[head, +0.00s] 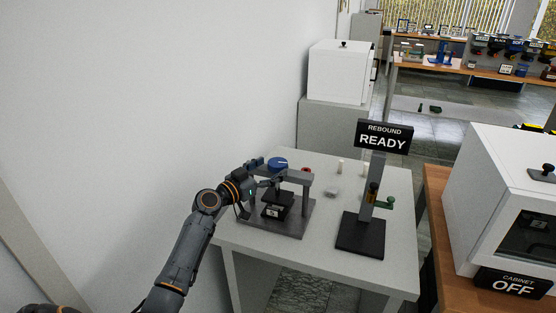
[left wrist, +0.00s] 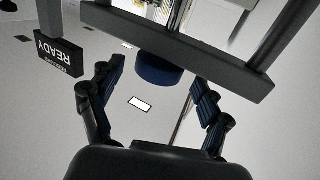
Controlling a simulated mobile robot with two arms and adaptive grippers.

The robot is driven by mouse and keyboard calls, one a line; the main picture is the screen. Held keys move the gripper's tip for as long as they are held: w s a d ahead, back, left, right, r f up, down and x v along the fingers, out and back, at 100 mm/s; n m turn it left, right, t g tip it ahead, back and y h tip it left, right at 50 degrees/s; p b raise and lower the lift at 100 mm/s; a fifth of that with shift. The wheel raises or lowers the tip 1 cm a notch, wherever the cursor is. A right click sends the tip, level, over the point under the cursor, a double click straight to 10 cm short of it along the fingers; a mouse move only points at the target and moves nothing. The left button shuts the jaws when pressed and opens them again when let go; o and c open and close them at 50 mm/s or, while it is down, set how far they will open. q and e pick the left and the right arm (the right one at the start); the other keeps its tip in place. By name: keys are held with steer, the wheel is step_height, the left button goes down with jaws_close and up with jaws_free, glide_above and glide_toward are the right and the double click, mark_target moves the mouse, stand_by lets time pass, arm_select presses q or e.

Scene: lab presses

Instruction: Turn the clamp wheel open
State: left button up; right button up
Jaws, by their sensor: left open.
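The blue clamp wheel (head: 278,163) sits on top of the small grey press frame (head: 296,178) on the light table. It also shows in the left wrist view as a dark blue round wheel (left wrist: 158,70) beside the frame's crossbar (left wrist: 225,70). My left gripper (head: 266,184) is at the left side of the press, close to the wheel. In the left wrist view its two fingers (left wrist: 157,100) are spread apart, with the wheel ahead between them. I cannot tell whether a finger touches it. My right gripper is not in view.
A stand with a REBOUND READY sign (head: 383,137) is on the same table (head: 330,262), right of the press. Small pale cylinders (head: 340,166) and a red ring (head: 305,170) lie behind. A white cabinet (head: 500,190) marked OFF stands on the right bench.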

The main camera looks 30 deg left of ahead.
mark_target(284, 160)
arm_select(q)
steer(key=shift+w+d, duration=0.2)
steer(key=shift+w, duration=0.75)
steer(key=shift+w+d, duration=0.2)
steer(key=shift+w, duration=0.7)
steer(key=shift+c, duration=0.2)
